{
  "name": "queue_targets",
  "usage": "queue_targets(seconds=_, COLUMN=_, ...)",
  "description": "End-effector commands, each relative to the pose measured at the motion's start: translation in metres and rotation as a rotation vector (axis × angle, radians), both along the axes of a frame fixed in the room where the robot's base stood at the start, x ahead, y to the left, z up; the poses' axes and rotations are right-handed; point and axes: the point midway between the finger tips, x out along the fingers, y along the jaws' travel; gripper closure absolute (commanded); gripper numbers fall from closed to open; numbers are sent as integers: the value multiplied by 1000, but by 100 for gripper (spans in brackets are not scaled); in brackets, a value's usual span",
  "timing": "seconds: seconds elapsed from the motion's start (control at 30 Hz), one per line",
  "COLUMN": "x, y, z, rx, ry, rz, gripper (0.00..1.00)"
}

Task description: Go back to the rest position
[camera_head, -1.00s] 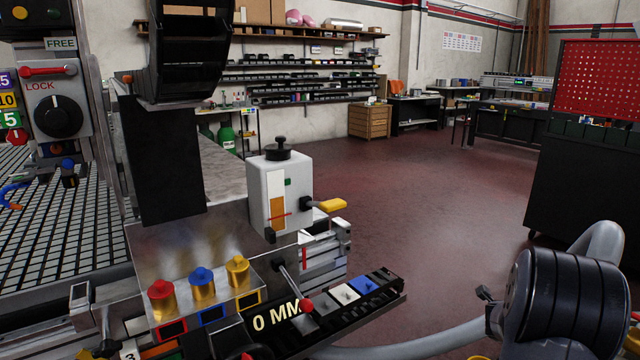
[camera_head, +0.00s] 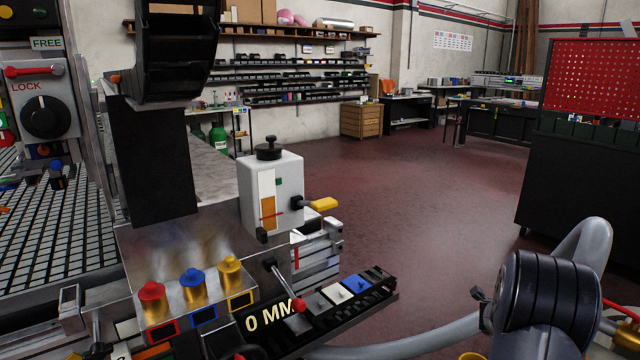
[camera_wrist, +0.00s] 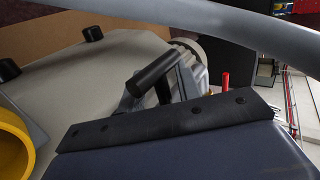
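My arm shows at the lower right of the head view, with a black ribbed joint (camera_head: 552,300) and a curved grey link. It is apart from the machine on the left. My gripper's fingers cannot be made out in either view. The wrist view shows a dark bolted strip (camera_wrist: 170,122) over a blue-grey surface, a black handle-like bar (camera_wrist: 153,73) and part of a yellow ring (camera_wrist: 14,150) at the left edge. I see nothing held.
The vacuum grid table (camera_head: 45,235) is at left. Near its corner are red, blue and gold knobs (camera_head: 194,287), a grey box with a yellow lever (camera_head: 270,190) and a "0 MM" rail (camera_head: 330,312). A red pegboard (camera_head: 592,82) stands right. Red floor (camera_head: 420,190) between is clear.

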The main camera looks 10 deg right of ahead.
Motion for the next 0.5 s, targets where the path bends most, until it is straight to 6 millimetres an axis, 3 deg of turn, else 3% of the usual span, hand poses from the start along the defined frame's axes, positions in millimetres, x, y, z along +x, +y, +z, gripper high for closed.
queue_targets(seconds=0.2, x=-1, y=0, z=-2, rx=-69, ry=134, rz=3, gripper=67)
queue_targets(seconds=0.5, x=-4, y=-1, z=-7, rx=-102, ry=193, rz=1, gripper=67)
